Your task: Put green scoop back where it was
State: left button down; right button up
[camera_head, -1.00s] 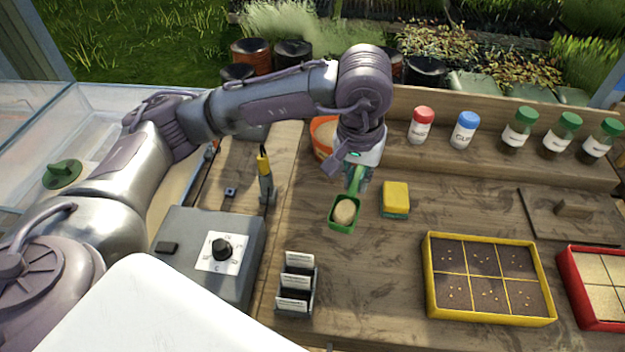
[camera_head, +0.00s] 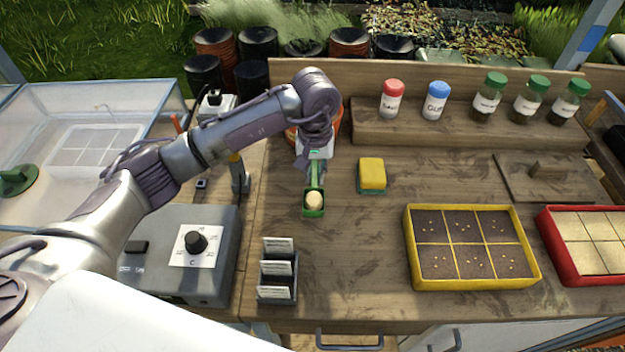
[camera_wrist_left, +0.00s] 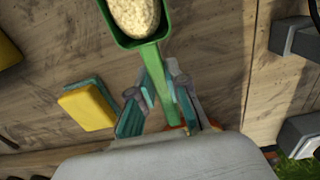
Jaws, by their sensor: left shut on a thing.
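The green scoop (camera_head: 313,211) is in my left gripper (camera_head: 316,168), which is shut on its handle. The scoop's bowl holds a pale, grainy heap and points toward the front of the bench. In the left wrist view the scoop (camera_wrist_left: 158,70) runs between the two fingers of the gripper (camera_wrist_left: 160,103), with the filled bowl at the top. An orange-brown pot (camera_head: 338,125) stands behind the gripper, partly hidden by my arm. Whether the scoop touches the bench is hard to tell. My right gripper is not in view.
A yellow and green sponge (camera_head: 371,173) lies right of the scoop. A yellow-rimmed seed tray (camera_head: 472,284) and a red-rimmed tray (camera_head: 590,280) are further right. A label holder (camera_head: 277,290) and grey dial box (camera_head: 222,255) stand front left. Jars line the back shelf (camera_head: 455,132).

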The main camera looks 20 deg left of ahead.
aim_at(313, 183)
pick_arm(q)
jog(key=shift+a+f, duration=0.15)
jog(key=shift+a, duration=0.05)
notch_tip(313, 183, down, 3)
jog(key=shift+f+p, duration=0.15)
jog(key=shift+p, duration=0.5)
jog(key=shift+f, duration=0.3)
jog(key=shift+w+f, duration=0.1)
jog(key=shift+f, duration=0.1)
jog(key=c, duration=1.2)
grip_release()
jog(key=shift+o, duration=0.2)
jog(key=shift+r, duration=0.1)
